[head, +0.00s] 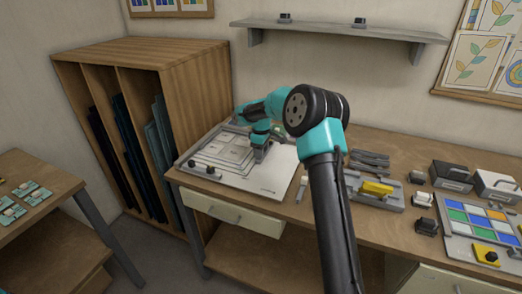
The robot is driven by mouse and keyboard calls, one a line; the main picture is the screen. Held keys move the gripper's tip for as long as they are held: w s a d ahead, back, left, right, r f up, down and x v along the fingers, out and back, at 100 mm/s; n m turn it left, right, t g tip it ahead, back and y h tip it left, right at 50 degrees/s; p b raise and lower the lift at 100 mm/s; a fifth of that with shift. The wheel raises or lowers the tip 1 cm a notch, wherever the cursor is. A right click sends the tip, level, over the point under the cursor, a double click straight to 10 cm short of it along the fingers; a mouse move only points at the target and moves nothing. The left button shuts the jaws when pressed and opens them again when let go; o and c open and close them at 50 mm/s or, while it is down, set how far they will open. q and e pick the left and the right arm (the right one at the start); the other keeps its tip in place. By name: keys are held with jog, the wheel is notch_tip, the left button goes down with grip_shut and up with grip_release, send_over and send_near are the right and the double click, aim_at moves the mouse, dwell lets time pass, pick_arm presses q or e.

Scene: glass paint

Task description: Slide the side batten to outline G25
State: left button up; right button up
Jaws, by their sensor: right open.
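A white board (262,180) lies on the left part of the workbench, with nested pale outlines or strips on its left half. A bar with dark knobs (200,170) lies along its front left edge. I cannot tell for sure which strip is the side batten, and the label G25 is too small to read. My right gripper (258,156) is over the middle of the board, pointing down and open. Its fingertips are small here, and I cannot tell whether they touch anything. My arm hides the board's back right part. My left gripper is out of view.
A small pale strip (301,188) lies right of the board. Grey trays, one with a yellow block (377,188), and a palette of coloured glass squares (478,220) fill the bench's right. A wooden rack (150,110) stands left; a shelf (340,29) hangs above.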

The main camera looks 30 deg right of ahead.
notch_tip(320, 180, up, 17)
jog(key=shift+r, duration=0.2)
dwell(0.5)
dwell(0.3)
